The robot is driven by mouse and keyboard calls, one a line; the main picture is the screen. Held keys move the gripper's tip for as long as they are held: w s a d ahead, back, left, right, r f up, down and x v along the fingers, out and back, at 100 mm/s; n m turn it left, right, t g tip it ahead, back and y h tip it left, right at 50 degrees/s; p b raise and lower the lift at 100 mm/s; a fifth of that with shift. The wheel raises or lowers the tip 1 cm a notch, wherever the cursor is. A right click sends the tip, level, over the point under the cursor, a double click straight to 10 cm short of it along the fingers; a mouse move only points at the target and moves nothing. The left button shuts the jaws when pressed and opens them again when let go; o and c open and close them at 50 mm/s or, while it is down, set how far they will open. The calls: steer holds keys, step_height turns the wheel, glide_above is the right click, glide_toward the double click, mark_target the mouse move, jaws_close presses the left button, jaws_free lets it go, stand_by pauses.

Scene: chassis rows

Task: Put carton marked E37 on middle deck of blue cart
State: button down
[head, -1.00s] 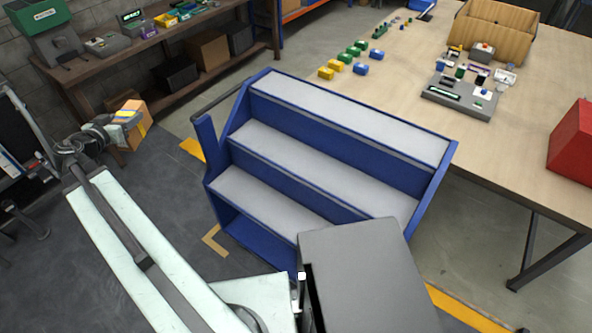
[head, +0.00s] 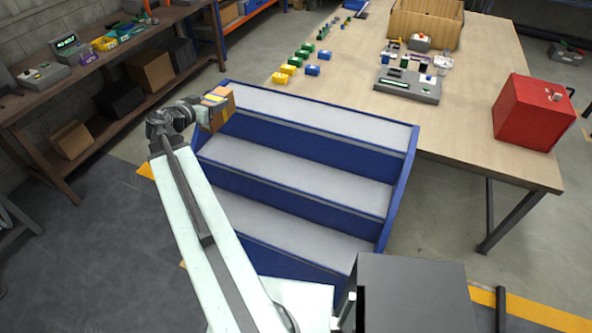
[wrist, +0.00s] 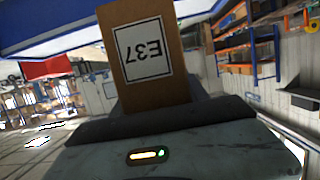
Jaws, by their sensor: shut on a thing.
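The carton marked E37 (wrist: 148,55) is brown with a white label, which reads upside down in the wrist view. In the head view the carton (head: 218,108) shows yellow and blue bands. My gripper (head: 203,114) is shut on it and holds it by the upper left side of the blue cart (head: 401,190). The cart has three stepped grey decks, all bare. The middle deck (head: 295,173) lies to the right of and below the carton in the picture. I cannot tell whether the carton clears the cart's left side.
A wooden table (head: 470,125) stands behind the cart, with small coloured blocks, a grey panel and a red box (head: 535,112) on it. A dark shelf bench (head: 65,170) with boxes runs along the left. Grey floor is free at the lower left.

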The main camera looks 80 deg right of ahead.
steer(key=d+f+b, duration=0.7)
steer(key=f+b, duration=0.5)
steer(key=b, duration=2)
glide_above(250, 157)
step_height(250, 157, down, 20)
steer(key=shift+w+d+f, duration=0.1)
steer(key=shift+f, duration=0.1)
steer(key=shift+r, duration=0.2)
steer(key=shift+f, duration=0.15)
steer(key=c, duration=0.6)
jaws_free()
